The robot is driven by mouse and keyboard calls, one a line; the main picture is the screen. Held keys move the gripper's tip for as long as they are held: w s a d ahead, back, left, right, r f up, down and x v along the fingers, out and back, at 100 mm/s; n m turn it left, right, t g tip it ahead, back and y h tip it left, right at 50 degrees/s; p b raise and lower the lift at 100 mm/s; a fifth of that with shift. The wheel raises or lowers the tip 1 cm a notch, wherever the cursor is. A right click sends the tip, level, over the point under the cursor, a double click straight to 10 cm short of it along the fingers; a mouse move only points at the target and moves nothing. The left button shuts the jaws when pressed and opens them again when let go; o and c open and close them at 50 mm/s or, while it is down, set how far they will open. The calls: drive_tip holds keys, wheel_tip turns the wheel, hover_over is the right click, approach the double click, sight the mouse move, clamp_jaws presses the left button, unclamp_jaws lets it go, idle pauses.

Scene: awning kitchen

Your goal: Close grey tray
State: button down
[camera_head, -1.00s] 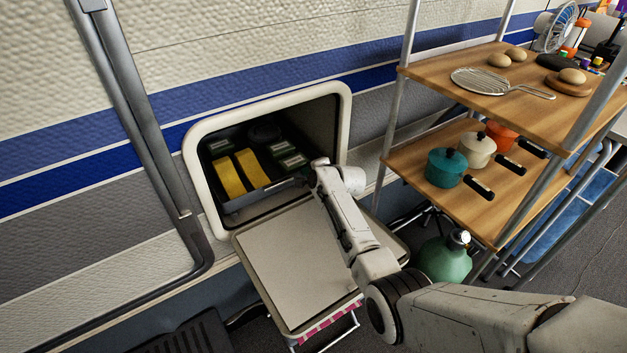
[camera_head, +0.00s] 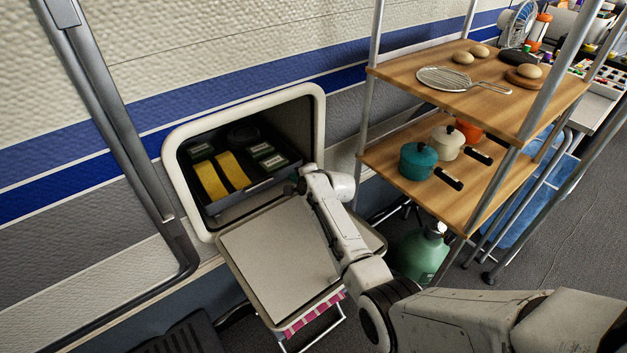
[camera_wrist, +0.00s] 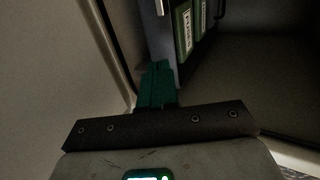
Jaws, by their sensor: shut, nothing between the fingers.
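The grey tray (camera_head: 246,199) sits inside the white-framed wall compartment (camera_head: 176,165). It holds yellow items (camera_head: 210,181) and several small dark green boxes (camera_head: 262,149). My gripper (camera_head: 300,184) is at the right front of the tray, by the compartment's right edge. In the wrist view, my gripper's green fingers (camera_wrist: 157,84) are together and empty. They are close to the tray's dark wall (camera_wrist: 166,45), with green boxes (camera_wrist: 184,30) behind it. I cannot tell whether the fingertips touch the tray.
The lowered hatch door (camera_head: 270,250) lies open below the compartment. A wooden shelf (camera_head: 400,160) with pots stands to the right, with a green gas bottle (camera_head: 420,255) under it. Grey floor shows at the far right.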

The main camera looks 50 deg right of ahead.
drive_tip(key=p+v, duration=0.2)
drive_tip(key=v, duration=0.6)
drive_tip(key=shift+s, duration=0.35)
